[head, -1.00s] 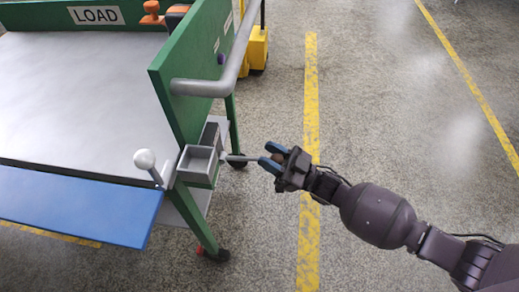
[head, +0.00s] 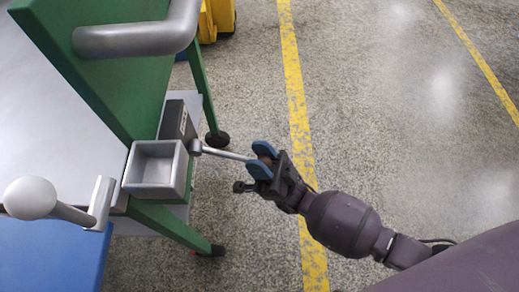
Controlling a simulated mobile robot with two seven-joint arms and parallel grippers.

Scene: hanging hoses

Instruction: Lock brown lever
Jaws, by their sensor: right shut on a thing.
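The brown lever is a thin metal rod (head: 226,154) reaching out to the right from a pivot beside a dark box on the green cart. Its brown end lies between the blue fingers of my right gripper (head: 262,160), mostly hidden by them. The right gripper is shut on this end, out to the right of the cart and above the floor. My left gripper is not in view.
A small grey open tray (head: 157,166) is at the cart's corner, left of the lever pivot. A grey handrail (head: 138,40) runs along the green panel (head: 100,75). The floor to the right is clear.

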